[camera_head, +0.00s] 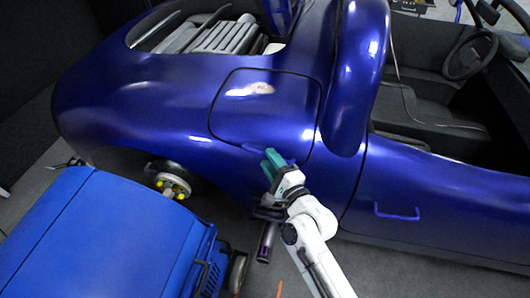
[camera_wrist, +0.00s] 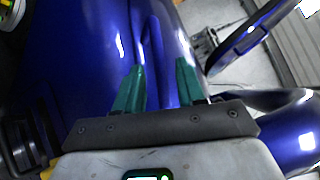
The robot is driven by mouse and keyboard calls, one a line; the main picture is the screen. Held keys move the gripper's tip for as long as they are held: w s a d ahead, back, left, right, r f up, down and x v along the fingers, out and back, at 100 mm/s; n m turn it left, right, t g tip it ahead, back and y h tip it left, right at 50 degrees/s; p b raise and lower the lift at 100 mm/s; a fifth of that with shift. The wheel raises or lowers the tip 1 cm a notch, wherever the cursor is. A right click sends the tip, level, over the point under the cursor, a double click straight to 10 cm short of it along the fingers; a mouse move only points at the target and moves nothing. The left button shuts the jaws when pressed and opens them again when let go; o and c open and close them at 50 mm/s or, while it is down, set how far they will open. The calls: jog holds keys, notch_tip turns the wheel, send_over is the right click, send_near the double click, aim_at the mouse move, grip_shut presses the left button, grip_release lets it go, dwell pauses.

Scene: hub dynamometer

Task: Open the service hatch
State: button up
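The service hatch (camera_head: 265,108) is a glossy dark-blue panel with rounded corners in the side of the blue car body, outlined by a dark seam. It looks closed and flush. My gripper (camera_head: 273,163) is at the lower edge of this hatch, beside a small blue handle (camera_head: 252,149) that it partly hides. In the wrist view, the green fingers of my gripper (camera_wrist: 160,85) stand apart. A blue bar of the handle (camera_wrist: 152,45) runs into the space between them. I cannot tell whether a finger touches it.
A blue cabinet (camera_head: 105,235) stands at the lower left, near an exposed wheel hub (camera_head: 172,184) with yellow nuts. Another blue handle (camera_head: 397,213) sits on the car door at right. A dark cylinder (camera_head: 267,240) is beside my arm. Grey floor shows at the lower right.

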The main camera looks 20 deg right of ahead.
jog(key=shift+w+a, duration=0.15)
jog(key=shift+w, duration=0.65)
jog(key=shift+w+a, duration=0.1)
jog(key=shift+w, duration=0.7)
jog(key=shift+c, duration=0.5)
grip_shut()
